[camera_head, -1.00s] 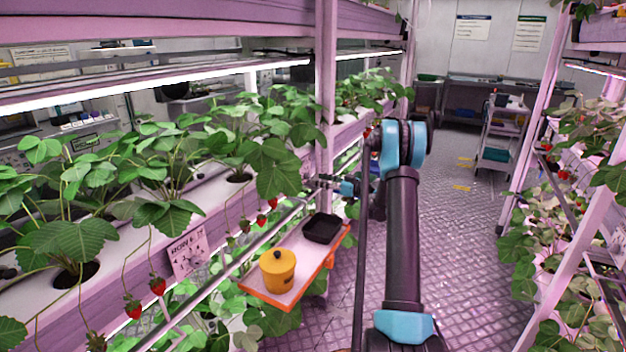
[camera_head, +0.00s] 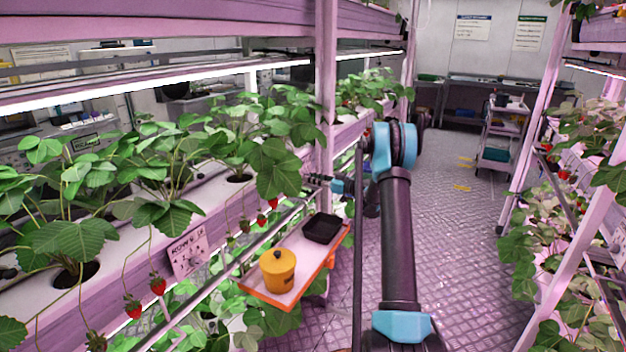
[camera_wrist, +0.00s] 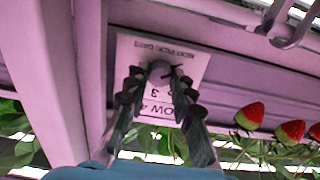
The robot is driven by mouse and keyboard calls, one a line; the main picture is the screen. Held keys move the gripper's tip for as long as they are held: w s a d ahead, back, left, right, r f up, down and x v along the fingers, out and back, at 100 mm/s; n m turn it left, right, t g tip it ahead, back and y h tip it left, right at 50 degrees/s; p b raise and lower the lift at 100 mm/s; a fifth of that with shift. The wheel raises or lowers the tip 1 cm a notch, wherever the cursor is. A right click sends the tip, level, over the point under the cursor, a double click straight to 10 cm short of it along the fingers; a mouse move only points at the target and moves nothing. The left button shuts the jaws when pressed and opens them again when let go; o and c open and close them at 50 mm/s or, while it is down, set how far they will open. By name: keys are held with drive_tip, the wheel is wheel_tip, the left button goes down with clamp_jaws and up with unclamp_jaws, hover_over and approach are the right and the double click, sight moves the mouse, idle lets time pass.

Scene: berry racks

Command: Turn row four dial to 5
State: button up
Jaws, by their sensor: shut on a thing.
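The row four dial (camera_wrist: 160,72) is a small round knob on a white card (camera_wrist: 185,52) fixed to the pink rack beam. The card reads "ROW 4" upside down in the wrist view, with a 3 near the knob; a dark pointer sticks out to the knob's right. My gripper (camera_wrist: 158,92) is shut with its two dark fingers on either side of the knob. In the head view my gripper (camera_head: 318,181) reaches left to the rack post; the dial itself is hidden there by leaves and the gripper.
An orange-edged tray (camera_head: 285,298) with a yellow pot (camera_head: 278,270) and a black punnet (camera_head: 322,228) hangs near my arm. Strawberries (camera_wrist: 290,131) hang right of the card. A pink post (camera_wrist: 90,70) stands left. The aisle floor (camera_head: 460,240) is clear.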

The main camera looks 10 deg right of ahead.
drive_tip(key=shift+m, duration=0.3)
clamp_jaws()
drive_tip(key=shift+n, duration=16.4)
drive_tip(key=o, duration=1)
unclamp_jaws()
